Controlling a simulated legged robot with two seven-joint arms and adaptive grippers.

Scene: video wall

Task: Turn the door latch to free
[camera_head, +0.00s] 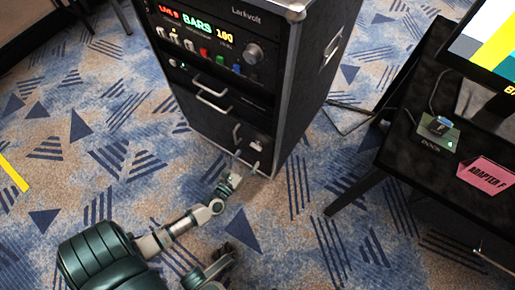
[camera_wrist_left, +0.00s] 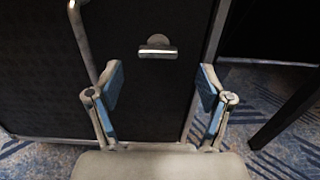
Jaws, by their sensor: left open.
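The door latch (camera_wrist_left: 157,47) is a small round metal knob with a bright horizontal bar, on the dark lower door of the rack cabinet. In the head view the latch (camera_head: 259,142) is small, low on the cabinet front near its right edge. My left gripper (camera_head: 246,163) is open in front of the door. In the left wrist view its two blue-padded fingers (camera_wrist_left: 160,88) stand wide apart, with the latch beyond and above them, roughly centred. Nothing is between the fingers. My right gripper cannot be made out.
A vertical metal handle (camera_wrist_left: 82,38) is left of the latch. Above, the cabinet (camera_head: 300,110) carries a lit control panel (camera_head: 208,40) and drawer handles. A black table (camera_head: 400,150) with a screen and a pink card (camera_head: 487,172) stands right. Patterned carpet lies open around.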

